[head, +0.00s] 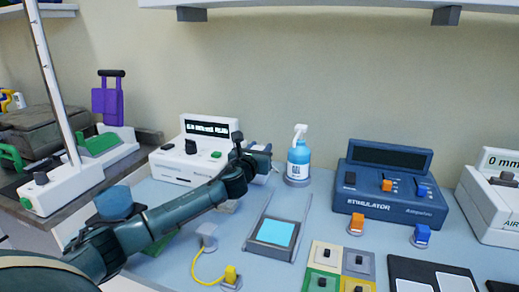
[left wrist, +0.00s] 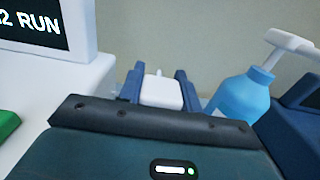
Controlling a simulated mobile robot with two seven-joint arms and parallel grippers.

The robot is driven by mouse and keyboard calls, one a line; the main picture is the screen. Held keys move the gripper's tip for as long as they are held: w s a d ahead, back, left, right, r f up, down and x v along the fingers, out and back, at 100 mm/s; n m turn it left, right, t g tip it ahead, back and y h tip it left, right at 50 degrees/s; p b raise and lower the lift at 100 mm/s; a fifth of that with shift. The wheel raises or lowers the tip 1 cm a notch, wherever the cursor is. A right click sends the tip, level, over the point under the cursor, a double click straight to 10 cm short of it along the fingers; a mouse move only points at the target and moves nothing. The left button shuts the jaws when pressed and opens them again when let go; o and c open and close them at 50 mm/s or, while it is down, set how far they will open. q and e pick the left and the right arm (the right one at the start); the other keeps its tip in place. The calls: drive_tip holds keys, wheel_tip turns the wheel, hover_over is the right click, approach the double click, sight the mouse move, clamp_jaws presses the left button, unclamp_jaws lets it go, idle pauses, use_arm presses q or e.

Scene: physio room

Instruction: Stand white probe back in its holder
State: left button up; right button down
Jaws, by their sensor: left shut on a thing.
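My left gripper (head: 262,160) is beside the right end of the white ultrasound-like unit (head: 205,145), above the bench. In the left wrist view, its two blue fingers (left wrist: 158,88) are shut on a white block-like piece with a small tip, which looks like the white probe (left wrist: 162,94). The probe's lower part is hidden behind the gripper body. In the head view the arm and gripper cover most of that spot, and I cannot make out the probe's holder clearly. My right gripper is not in view.
A blue spray bottle (head: 299,162) stands close right of the gripper. A blue stimulator (head: 390,185) stands further right. A grey tray with a light-blue pad (head: 277,233) and a yellow-cabled plug (head: 231,275) are in front. A dark shelf is at left.

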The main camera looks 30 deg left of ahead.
use_arm(q)
drive_tip(key=o, duration=1.1)
drive_tip(key=shift+c, duration=0.2)
drive_tip(key=shift+s+d, duration=0.1)
drive_tip(key=shift+s, duration=0.45)
drive_tip(key=v, duration=1.1)
drive_tip(key=shift+s, duration=0.55)
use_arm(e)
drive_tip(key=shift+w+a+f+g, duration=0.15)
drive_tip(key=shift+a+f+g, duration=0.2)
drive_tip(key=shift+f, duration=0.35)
use_arm(q)
drive_tip(key=shift+r+p, duration=0.1)
drive_tip(key=shift+p, duration=0.2)
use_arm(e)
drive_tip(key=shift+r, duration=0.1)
